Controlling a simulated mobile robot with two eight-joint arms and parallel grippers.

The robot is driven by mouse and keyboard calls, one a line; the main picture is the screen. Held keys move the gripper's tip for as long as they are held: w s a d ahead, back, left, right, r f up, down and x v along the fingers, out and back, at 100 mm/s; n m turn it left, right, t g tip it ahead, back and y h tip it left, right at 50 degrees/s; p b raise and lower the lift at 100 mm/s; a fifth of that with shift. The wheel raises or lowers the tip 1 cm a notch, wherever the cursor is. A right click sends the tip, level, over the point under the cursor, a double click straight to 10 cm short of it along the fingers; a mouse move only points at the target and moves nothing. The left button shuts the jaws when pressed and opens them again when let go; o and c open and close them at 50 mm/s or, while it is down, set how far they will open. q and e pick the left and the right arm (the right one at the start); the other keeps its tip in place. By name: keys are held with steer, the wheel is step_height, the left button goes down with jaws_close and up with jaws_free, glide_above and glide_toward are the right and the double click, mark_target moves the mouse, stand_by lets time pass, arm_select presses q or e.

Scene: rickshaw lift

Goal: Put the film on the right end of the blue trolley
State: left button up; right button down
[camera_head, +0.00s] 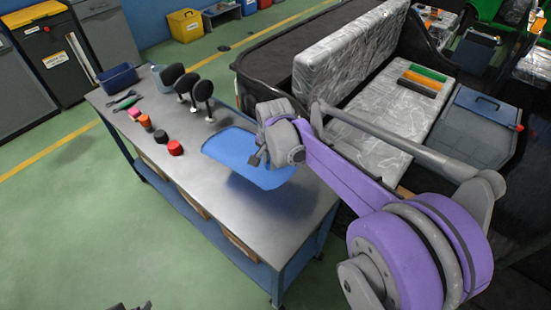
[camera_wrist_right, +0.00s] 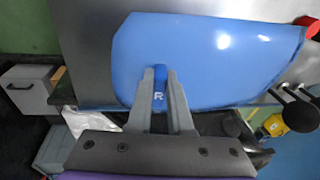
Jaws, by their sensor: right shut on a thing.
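The film (camera_head: 225,146) is a flat blue sheet with rounded ends. My right gripper (camera_head: 258,155) is shut on its edge. The right wrist view shows the film (camera_wrist_right: 205,55) large, with the two grey fingers (camera_wrist_right: 160,78) closed around a darker blue tab marked R. The film hangs over the blue trolley (camera_head: 156,125), which has a grey metal top and blue legs. A dark shadow on the top towards its right, near end suggests the film is raised above it. A small dark piece at the bottom edge may be my left gripper (camera_head: 135,306); its fingers are not clear.
On the trolley's far part are a dark blue bin (camera_head: 118,78), black round-headed items (camera_head: 187,84), a green-handled tool (camera_head: 126,102) and a red roll (camera_head: 175,147) beside smaller coloured ones. The vehicle with a wrapped seat (camera_head: 380,115) stands right. Green floor is open left.

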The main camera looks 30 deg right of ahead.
mark_target(277, 176)
steer(key=shift+s+d+r, duration=0.2)
steer(key=shift+d, duration=0.2)
steer(key=shift+s+d+r, duration=0.15)
steer(key=shift+s+d, duration=0.05)
steer(key=shift+d, duration=0.15)
steer(key=b+x, duration=0.2)
steer(key=x, duration=0.1)
steer(key=s+b+x, duration=0.1)
steer(key=b+x, duration=0.1)
steer(key=x, duration=0.1)
steer(key=s+b+x, duration=0.1)
steer(key=b+x, duration=0.1)
steer(key=x, duration=0.1)
steer(key=shift+a+f, duration=0.3)
steer(key=shift+f, duration=0.3)
steer(key=shift+w+f+b, duration=0.1)
steer(key=shift+f+b, duration=0.35)
steer(key=shift+b, duration=0.05)
steer(key=shift+s+b+x, duration=0.15)
steer(key=shift+b+x, duration=0.35)
steer(key=shift+x, duration=0.2)
steer(key=shift+s+b+x, duration=0.15)
steer(key=shift+b+x, duration=0.35)
steer(key=shift+x, duration=0.2)
steer(key=c, duration=0.8)
jaws_free()
steer(key=shift+o, duration=0.2)
